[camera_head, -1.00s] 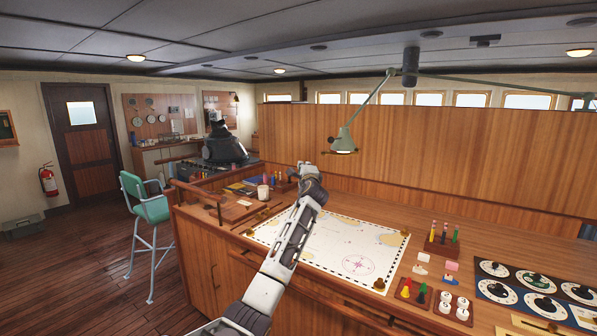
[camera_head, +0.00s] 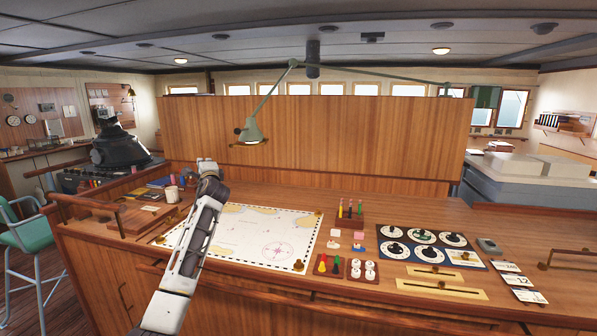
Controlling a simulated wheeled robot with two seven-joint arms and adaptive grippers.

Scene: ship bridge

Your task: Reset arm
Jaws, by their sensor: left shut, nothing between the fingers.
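My left arm comes in from the bottom left and reaches over the left part of the chart table (camera_head: 395,204). My left gripper (camera_head: 207,166) is at its far end, above the left side of the sea chart (camera_head: 247,236). It is small and partly hidden by my own wrist; it is shut and holds nothing. The arm covers part of the chart's left side. My right arm and gripper do not show.
A green lamp (camera_head: 251,132) hangs over the table in front of a wooden partition (camera_head: 345,133). A white mug (camera_head: 171,194) stands left of the gripper. A dial panel (camera_head: 425,246), pegs and small pieces lie to the right. A green chair (camera_head: 27,243) stands at the left.

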